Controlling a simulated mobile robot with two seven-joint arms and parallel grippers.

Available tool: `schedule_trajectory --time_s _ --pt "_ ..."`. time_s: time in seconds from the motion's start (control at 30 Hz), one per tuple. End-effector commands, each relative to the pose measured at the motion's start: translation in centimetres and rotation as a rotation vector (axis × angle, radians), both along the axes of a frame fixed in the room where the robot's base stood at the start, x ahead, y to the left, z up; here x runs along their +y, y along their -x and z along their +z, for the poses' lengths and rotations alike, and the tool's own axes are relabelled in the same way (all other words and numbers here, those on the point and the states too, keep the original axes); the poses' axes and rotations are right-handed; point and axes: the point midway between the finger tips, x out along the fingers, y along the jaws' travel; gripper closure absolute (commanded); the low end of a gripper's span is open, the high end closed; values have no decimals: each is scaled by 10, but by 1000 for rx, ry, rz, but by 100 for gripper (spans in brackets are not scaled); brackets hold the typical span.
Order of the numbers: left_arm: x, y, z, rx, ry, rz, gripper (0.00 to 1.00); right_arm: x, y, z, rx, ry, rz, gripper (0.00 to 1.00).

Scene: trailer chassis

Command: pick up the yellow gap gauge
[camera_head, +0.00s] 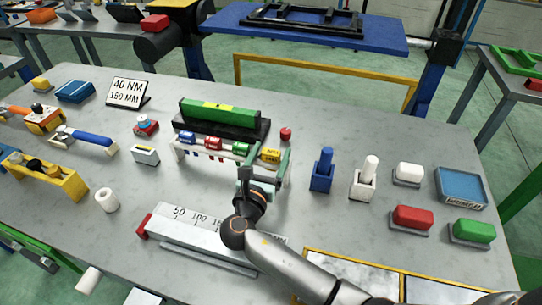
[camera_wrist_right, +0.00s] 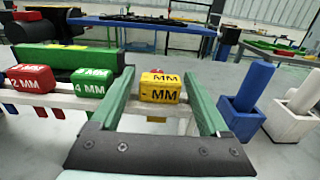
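The yellow gap gauge (camera_head: 270,155) hangs at the right end of a pale rack on the grey workbench. In the right wrist view the yellow gap gauge (camera_wrist_right: 160,88) shows its "MM" label between my green fingers. My right gripper (camera_head: 266,170) is open, with one finger on each side of the gauge and visible gaps. My left gripper is not in view.
A green block (camera_head: 222,112) on a black base stands behind the rack. A blue holder (camera_head: 322,170) and a white holder (camera_head: 364,178) stand to the right. A long ruler block (camera_head: 195,231) lies in front.

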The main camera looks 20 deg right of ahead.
Motion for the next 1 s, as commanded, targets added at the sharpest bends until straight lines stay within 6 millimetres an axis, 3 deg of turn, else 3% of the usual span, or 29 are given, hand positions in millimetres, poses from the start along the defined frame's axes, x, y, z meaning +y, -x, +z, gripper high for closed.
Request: schedule_trajectory --time_s 0.07,0.67,1.0 --pt "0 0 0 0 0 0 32 0 0 0 0 0 0 31" --pt "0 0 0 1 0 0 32 0 0 0 -1 1 0 99" --pt "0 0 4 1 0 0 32 -2 -2 4 -2 1 0 100"
